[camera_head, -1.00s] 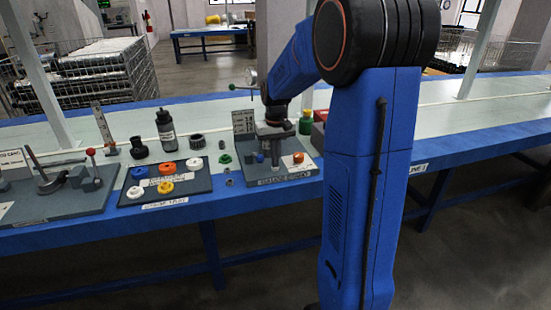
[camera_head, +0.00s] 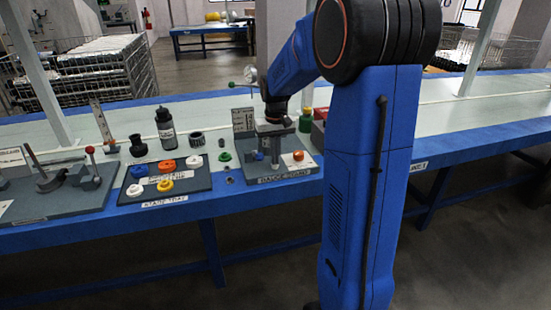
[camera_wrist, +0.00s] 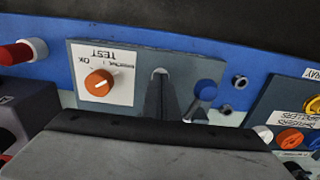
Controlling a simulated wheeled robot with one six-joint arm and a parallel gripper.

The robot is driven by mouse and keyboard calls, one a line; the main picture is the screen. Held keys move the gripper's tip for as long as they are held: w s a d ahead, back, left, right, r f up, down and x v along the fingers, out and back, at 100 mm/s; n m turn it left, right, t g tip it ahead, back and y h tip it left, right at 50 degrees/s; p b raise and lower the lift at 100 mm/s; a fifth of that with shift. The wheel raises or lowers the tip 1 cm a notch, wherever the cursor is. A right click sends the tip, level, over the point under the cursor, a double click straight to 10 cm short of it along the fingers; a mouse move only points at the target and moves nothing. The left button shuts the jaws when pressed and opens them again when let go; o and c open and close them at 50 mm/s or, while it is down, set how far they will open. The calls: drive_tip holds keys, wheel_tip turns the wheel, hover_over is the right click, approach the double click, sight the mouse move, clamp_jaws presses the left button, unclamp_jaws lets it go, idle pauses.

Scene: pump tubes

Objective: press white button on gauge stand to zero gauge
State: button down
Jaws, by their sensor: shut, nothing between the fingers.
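The gauge stand (camera_head: 300,169) is a dark grey plate on the front of the bench, with an orange knob (camera_head: 298,155) at its right. It also shows upside down in the wrist view (camera_wrist: 195,75), with the orange knob (camera_wrist: 99,83) on a white TEST panel. A small whitish round spot (camera_wrist: 160,72), apparently the button, shows at the fingertips. My gripper (camera_wrist: 161,84) is shut, its dark fingers together and pointing down over the stand. I cannot tell whether the tips touch the spot. A blue round-topped part (camera_wrist: 206,92) stands beside the fingers. The gauge face is not clearly visible.
A spare tray (camera_head: 195,182) with orange, white, yellow and blue rings lies left of the stand. A black bottle (camera_head: 165,128) stands behind it. An upright panel (camera_head: 243,121) rises at the stand's back.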

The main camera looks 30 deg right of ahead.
wheel_tip(320, 180, up, 13)
drive_tip(key=shift+r, duration=0.2)
idle(1.5)
drive_tip(key=s+a+n+t, duration=0.2)
drive_tip(key=s+a, duration=0.8)
drive_tip(key=s, duration=0.6)
drive_tip(key=s+a+f+t, duration=0.1)
drive_tip(key=s+a+f, duration=0.1)
drive_tip(key=s, duration=0.3)
drive_tip(key=s+a+f, duration=0.2)
drive_tip(key=s+f, duration=0.1)
drive_tip(key=s, duration=0.2)
drive_tip(key=s+a+f+n+t, duration=0.1)
drive_tip(key=s+f, duration=0.1)
drive_tip(key=s, duration=0.2)
drive_tip(key=shift+s+a+f+t, duration=0.25)
drive_tip(key=shift+s+a+t, duration=0.05)
drive_tip(key=shift+s+a, duration=0.1)
